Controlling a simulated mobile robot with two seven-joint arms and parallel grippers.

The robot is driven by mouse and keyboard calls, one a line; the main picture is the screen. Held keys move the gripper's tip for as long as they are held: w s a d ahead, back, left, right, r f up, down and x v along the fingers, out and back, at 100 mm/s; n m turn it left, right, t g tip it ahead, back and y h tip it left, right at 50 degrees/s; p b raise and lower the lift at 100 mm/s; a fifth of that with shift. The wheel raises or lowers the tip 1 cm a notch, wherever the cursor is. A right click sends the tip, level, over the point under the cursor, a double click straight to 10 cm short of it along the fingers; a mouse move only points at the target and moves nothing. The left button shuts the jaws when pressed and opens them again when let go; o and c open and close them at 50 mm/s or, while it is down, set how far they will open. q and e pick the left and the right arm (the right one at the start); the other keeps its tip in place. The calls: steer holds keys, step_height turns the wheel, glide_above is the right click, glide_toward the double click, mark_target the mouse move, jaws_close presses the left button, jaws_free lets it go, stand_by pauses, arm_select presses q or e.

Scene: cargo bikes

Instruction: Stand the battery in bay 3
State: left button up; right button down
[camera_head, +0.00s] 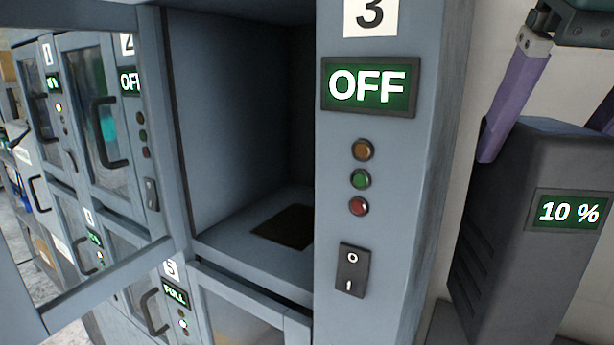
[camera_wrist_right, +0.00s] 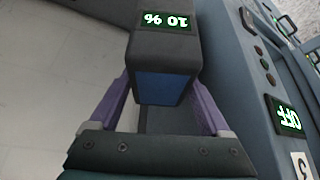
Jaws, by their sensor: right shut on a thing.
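The dark grey battery (camera_head: 515,265) is at the right of the head view, upright, with a green display reading 10 %. My right gripper (camera_head: 545,138) is shut on its upper part from above, with purple fingers on its two sides. The right wrist view also shows the battery (camera_wrist_right: 165,55) between the fingers (camera_wrist_right: 160,88). Bay 3 (camera_head: 245,225) is open and empty, left of the battery, with a dark square patch on its floor. The battery is outside the bay, beyond the panel post. My left gripper is not in view.
The post (camera_head: 385,290) right of bay 3 carries an OFF display (camera_head: 370,87), three lamps and a rocker switch (camera_head: 352,270). Bay 3's glazed door (camera_head: 115,275) stands open at left. Other bays lie beyond and below; one display reads FULL (camera_head: 175,295).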

mark_target(579, 155)
steer(key=shift+n+y, duration=0.4)
steer(key=shift+n, duration=0.2)
steer(key=s, duration=0.1)
steer(key=s+a, duration=0.1)
steer(key=s, duration=0.2)
steer(key=shift+s+a+f, duration=0.15)
steer(key=shift+s+f, duration=0.1)
steer(key=shift+f, duration=0.1)
steer(key=shift+s+a+f+n, duration=0.1)
steer(key=shift+s+f+n, duration=0.1)
steer(key=shift+s, duration=0.4)
steer(key=shift+s+f+n, duration=0.1)
steer(key=shift+s+f, duration=0.05)
steer(key=shift+s, duration=0.45)
arm_select(q)
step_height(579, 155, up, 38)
steer(key=p, duration=3.8)
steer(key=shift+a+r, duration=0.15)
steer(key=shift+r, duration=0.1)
arm_select(e)
step_height(579, 155, up, 38)
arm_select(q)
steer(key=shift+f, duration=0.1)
